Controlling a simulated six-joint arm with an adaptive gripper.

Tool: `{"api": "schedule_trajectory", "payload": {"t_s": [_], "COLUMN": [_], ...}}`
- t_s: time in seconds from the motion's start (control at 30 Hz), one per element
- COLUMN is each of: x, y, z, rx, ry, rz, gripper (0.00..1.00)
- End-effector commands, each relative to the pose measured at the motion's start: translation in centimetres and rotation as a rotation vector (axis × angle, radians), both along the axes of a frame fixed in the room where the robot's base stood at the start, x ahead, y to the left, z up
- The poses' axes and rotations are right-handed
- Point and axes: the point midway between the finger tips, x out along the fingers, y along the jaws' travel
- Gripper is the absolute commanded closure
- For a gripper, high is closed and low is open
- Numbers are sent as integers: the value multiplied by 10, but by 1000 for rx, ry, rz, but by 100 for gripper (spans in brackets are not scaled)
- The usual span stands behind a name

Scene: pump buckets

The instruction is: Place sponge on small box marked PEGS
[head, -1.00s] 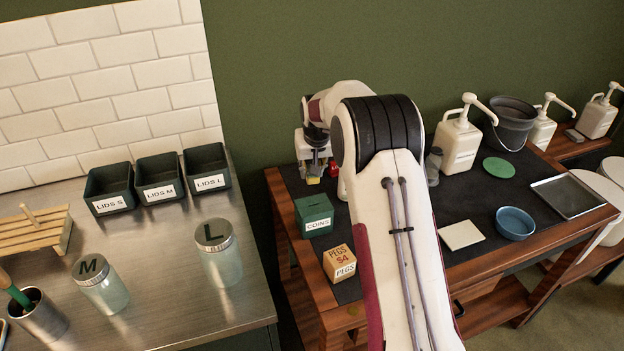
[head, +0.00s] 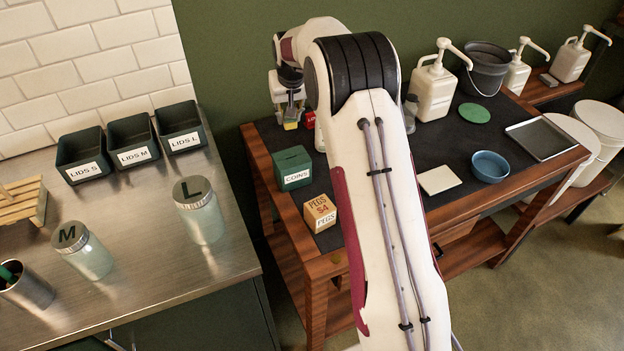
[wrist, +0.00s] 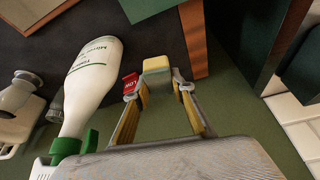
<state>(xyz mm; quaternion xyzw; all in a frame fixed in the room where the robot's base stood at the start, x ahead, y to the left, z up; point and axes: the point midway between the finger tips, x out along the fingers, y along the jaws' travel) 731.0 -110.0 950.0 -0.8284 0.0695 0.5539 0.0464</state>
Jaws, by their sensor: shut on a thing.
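The small tan box marked PEGS (head: 320,213) stands on the dark mat at the near left corner of the wooden table, in the head view. My gripper (head: 291,116) is at the table's far left, beyond the green COINS box (head: 293,168) and well behind the PEGS box. It points down, shut on a yellow sponge (head: 291,126). In the wrist view the sponge (wrist: 156,74) sits between the two fingertips (wrist: 157,84).
A red labelled object (head: 310,120) is close beside my gripper. In the wrist view, a white bottle with a green cap (wrist: 93,78) stands to the left. A white tile (head: 439,180) and blue bowl (head: 489,166) lie right of my arm. The PEGS box's top looks clear.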

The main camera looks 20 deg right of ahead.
Motion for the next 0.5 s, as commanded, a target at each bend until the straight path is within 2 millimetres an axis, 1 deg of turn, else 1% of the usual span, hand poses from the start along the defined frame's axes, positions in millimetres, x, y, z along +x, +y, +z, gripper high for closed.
{"api": "schedule_trajectory", "payload": {"t_s": [0.07, 0.17, 0.37, 0.5], "x": [2, -3, -24, -42], "y": [-3, -8, -11, -12], "z": [14, 33, 61, 76], "rx": [-1, 0, -1, 0], "ry": [-5, -4, -3, -2], "rz": [-4, -12, -28, -35], "gripper": [87, 87, 87, 87]}}
